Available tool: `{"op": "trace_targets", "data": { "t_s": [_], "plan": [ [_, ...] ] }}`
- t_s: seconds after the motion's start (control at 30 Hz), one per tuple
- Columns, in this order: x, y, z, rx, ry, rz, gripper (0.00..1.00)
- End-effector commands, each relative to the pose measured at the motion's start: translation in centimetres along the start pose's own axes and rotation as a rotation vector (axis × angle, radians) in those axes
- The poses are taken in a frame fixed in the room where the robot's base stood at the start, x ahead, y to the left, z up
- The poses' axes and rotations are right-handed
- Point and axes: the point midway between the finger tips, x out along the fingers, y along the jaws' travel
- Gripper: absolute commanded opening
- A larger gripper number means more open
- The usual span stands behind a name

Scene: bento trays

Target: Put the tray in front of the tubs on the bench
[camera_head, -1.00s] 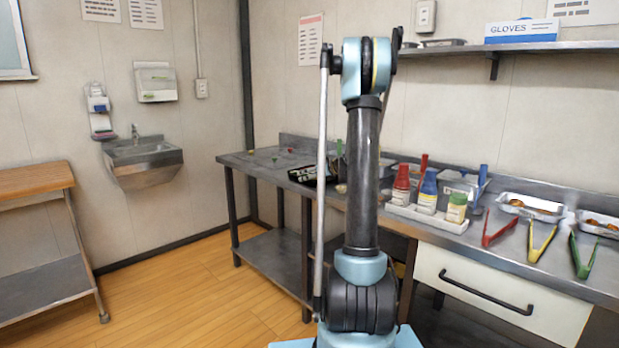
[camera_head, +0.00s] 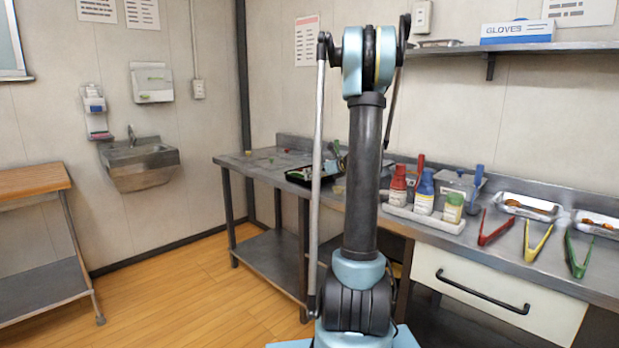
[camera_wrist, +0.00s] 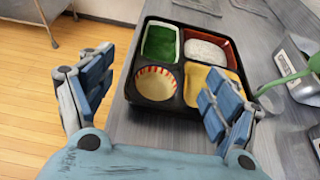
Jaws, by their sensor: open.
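The tray (camera_wrist: 128,75) is a black bento tray lying on the grey bench. Its compartments show a green insert, a white filling in a red insert, a striped round cup and a yellow piece. In the head view the tray (camera_head: 292,176) is partly hidden behind my arm. My gripper (camera_wrist: 158,80) is open at the tray's near side; its right finger overlaps the near right corner in the picture, and contact cannot be told. A metal tub (camera_wrist: 306,90) with a green-handled utensil stands right of the tray in the wrist view.
Tongs (camera_head: 530,240) and metal food trays (camera_head: 528,207) lie farther right. The bench's left end (camera_head: 245,160) has free room. The bench edge drops to the wooden floor (camera_wrist: 35,110).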

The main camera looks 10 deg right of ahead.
Motion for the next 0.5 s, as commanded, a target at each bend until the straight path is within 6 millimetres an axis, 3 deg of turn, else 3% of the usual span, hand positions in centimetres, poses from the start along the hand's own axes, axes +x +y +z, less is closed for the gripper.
{"op": "trace_targets", "data": {
  "t_s": [0.2, 0.5],
  "plan": [
    [-3.6, -0.1, 0.0, 0.001, 0.001, -0.003, 0.82],
    [-5.5, 0.8, 0.0, -0.034, 0.014, 0.006, 0.82]
  ]
}}
